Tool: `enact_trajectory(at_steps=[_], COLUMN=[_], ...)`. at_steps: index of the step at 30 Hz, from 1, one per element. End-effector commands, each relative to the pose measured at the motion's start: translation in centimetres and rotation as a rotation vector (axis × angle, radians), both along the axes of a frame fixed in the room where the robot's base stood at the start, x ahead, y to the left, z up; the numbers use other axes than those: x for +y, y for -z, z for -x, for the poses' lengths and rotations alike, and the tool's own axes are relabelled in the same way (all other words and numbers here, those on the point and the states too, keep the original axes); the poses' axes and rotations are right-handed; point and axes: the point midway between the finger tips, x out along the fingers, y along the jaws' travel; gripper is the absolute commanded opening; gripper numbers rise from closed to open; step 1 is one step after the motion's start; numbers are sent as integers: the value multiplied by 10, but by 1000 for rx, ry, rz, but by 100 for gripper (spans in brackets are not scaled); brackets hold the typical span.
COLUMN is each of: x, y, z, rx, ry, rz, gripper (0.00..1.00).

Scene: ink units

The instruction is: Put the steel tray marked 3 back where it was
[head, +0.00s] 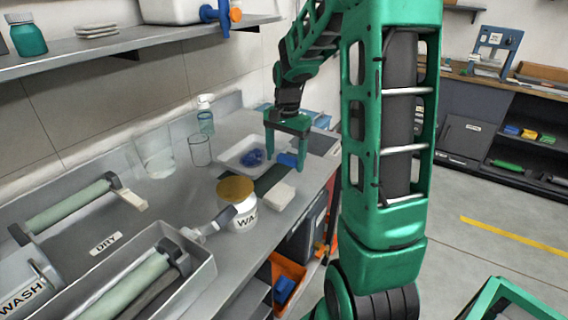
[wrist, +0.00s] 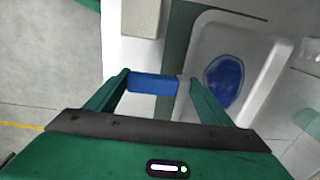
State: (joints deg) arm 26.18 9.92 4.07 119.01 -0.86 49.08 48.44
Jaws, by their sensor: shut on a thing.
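A pale, shallow tray (head: 232,158) with a patch of blue ink (head: 254,157) sits at the far end of the counter; no number is readable on it. The wrist view shows the tray (wrist: 262,52) at right, with the ink (wrist: 224,82) inside. My gripper (head: 286,160) is low at the tray's right side, fingers pointing down. It is shut on a small blue block (wrist: 153,84), which spans between its fingertips. The block's end is close to the tray's edge; I cannot tell whether it is joined to the tray.
A dark green strip (head: 268,178) and a white block (head: 278,196) lie beside the tray. A white jar with a brown lid (head: 238,213) stands nearer. Clear beakers (head: 200,150) and a bottle (head: 205,117) stand behind. Rollers in troughs (head: 135,285) fill the near counter. The counter's right edge is close.

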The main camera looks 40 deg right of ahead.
Motion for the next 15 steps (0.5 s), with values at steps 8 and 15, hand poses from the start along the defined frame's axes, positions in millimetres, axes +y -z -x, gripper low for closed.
enact_trajectory(at_steps=[8, 15], x=[0, 0], y=[22, 22], z=[0, 0], rx=[0, 1], ry=[0, 0], rz=[0, -1], gripper=[52, 93])
